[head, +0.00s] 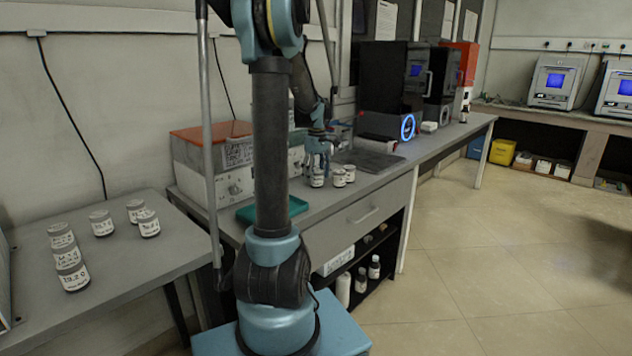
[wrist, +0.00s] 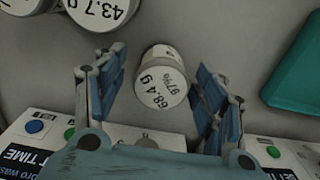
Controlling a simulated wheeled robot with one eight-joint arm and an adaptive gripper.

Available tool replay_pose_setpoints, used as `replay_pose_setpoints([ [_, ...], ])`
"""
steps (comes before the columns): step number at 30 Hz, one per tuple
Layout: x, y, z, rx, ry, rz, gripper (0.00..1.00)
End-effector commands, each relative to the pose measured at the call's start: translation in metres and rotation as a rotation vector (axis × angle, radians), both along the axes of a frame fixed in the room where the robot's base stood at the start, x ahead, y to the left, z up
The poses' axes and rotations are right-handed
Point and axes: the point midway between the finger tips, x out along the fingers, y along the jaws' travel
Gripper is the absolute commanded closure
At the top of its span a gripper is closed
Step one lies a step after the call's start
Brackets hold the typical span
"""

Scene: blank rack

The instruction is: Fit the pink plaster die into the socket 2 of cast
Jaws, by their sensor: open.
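I see no pink plaster die and no cast with sockets in either view. My gripper (head: 319,148) is over the middle bench, just above a small group of white-lidded jars. In the wrist view my gripper (wrist: 160,75) is open, with a finger on each side of a jar (wrist: 160,92) whose lid label reads 68.4 g. The fingers look apart from the jar. Two more jars stand at the upper left, one labelled 43.7 g (wrist: 101,12) and one partly cut off (wrist: 27,6). In the head view my arm hides part of the bench.
A teal tray (head: 298,206) lies near the bench front and also shows in the wrist view (wrist: 295,75). An orange-topped instrument (head: 203,178) stands behind it. Several jars (head: 72,270) stand on the left table. A black machine (head: 385,85) is further back. The right floor is clear.

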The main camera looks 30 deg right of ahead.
Motion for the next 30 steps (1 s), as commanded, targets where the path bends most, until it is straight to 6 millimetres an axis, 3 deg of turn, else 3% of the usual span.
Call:
replay_pose_setpoints([
  [11, -0.0002, 0.0000, -0.0095, 0.000, 0.000, 0.000, 0.35],
  [18, -0.0004, -0.0006, -0.0094, 0.000, 0.000, -0.001, 0.85],
  [30, -0.0007, -0.0010, -0.0028, 0.000, 0.000, -0.002, 0.85],
])
